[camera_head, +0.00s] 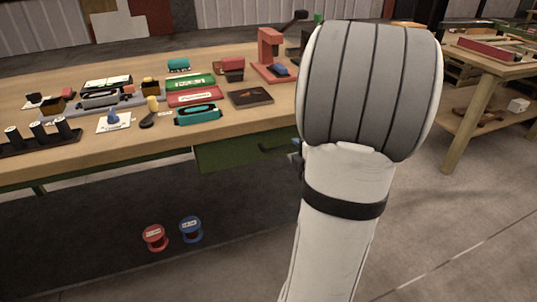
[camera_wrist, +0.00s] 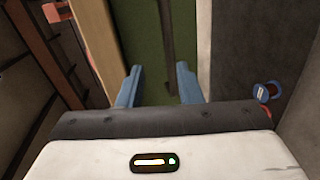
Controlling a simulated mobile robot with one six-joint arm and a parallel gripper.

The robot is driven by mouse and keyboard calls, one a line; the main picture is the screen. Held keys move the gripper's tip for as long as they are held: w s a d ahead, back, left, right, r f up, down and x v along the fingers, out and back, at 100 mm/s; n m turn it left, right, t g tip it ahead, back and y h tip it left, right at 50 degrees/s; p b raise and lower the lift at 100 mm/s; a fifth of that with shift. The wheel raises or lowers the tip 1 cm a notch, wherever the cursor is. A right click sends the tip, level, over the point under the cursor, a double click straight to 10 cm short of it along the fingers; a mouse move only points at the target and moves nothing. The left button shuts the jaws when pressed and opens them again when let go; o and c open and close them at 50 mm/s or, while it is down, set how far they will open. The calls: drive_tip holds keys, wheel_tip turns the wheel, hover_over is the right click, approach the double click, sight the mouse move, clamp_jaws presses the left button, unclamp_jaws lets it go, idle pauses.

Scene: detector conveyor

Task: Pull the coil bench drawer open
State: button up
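The coil bench drawer (camera_head: 235,153) has a green front under the wooden bench top and looks shut. Its dark handle (camera_head: 278,148) shows just left of my arm. In the wrist view the green drawer front (camera_wrist: 145,40) fills the middle, with the dark handle bar (camera_wrist: 168,45) running down it. My gripper (camera_wrist: 159,67) is open, its two blue fingers apart, with the bar between them in the picture. I cannot tell whether the fingertips reach around the bar. In the head view my arm hides most of the gripper.
The bench top (camera_head: 150,140) holds several tools, boxes and a red press (camera_head: 270,55). A red spool (camera_head: 155,238) and a blue spool (camera_head: 191,229) are low down below the bench front. Another table (camera_head: 480,95) stands at the right, with clear floor in front.

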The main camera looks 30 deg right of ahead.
sight(290, 147)
drive_tip(key=shift+n+t, duration=0.4)
drive_tip(key=shift+n, duration=0.1)
drive_tip(key=x, duration=0.2)
drive_tip(key=f+b+x, duration=0.1)
drive_tip(key=x, duration=0.2)
drive_tip(key=b+x, duration=0.1)
drive_tip(key=x, duration=0.1)
drive_tip(key=shift+w+d+f, duration=0.1)
drive_tip(key=shift+d+f, duration=0.2)
drive_tip(key=shift+f, duration=0.15)
clamp_jaws()
